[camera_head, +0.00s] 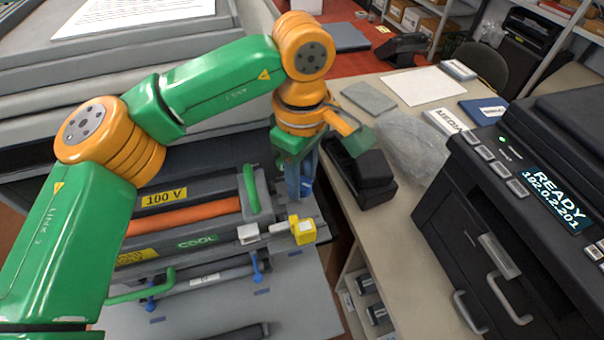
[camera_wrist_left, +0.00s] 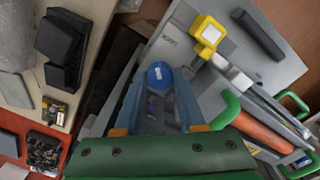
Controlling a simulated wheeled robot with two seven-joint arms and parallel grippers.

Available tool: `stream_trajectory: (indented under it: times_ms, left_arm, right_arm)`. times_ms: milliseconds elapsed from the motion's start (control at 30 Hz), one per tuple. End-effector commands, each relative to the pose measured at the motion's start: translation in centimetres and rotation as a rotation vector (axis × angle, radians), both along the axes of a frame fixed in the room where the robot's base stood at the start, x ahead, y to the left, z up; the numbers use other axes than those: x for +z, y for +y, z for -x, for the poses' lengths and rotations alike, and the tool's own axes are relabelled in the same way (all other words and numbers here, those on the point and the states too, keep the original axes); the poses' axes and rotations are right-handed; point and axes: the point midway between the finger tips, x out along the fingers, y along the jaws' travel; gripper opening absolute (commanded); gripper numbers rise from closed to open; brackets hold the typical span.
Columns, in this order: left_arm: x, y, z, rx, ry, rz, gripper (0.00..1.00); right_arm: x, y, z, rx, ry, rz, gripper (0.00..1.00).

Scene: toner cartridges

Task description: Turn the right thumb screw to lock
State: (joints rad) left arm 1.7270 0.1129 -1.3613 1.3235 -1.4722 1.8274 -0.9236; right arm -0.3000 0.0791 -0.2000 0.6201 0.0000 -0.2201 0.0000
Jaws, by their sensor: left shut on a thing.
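The right thumb screw is a round blue knob (camera_wrist_left: 160,74) with a small white mark on its face. In the left wrist view it sits between the tips of my left gripper (camera_wrist_left: 158,92), which is shut on it. In the head view my left gripper (camera_head: 303,182) points down at the right end of the open printer drawer, beside the green handle (camera_head: 251,190). There the fingers and wrist largely hide the knob. The turn angle of the screw cannot be told. My right gripper is not in view.
An orange roller (camera_head: 185,215) and a yellow-capped lever (camera_head: 303,231) lie close to my left gripper. A black device (camera_head: 366,178) stands on the table to the right. A black printer (camera_head: 520,200) reading READY is further right. The grey drawer front is mostly clear.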

Motion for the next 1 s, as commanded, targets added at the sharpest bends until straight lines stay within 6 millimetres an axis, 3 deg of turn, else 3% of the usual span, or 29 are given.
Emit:
stream_trajectory:
  times_ms: [433,467,533,867,1000]
  left_arm:
    - [0.1,0.0,0.0,-0.007,0.000,0.002,0.00]
    - [0.1,0.0,0.0,-0.007,0.000,0.001,0.47]
    - [0.0,0.0,0.0,-0.007,0.000,0.001,0.66]
    - [0.3,0.0,0.0,-0.006,-0.002,0.001,0.69]
    - [2.9,-0.1,0.0,-0.005,-0.004,0.003,0.69]
  right_arm:
    - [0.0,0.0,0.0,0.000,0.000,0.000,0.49]
    - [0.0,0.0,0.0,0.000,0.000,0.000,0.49]
    - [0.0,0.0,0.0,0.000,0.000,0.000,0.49]
    - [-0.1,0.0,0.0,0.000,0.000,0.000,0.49]
    - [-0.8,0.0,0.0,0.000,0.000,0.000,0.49]
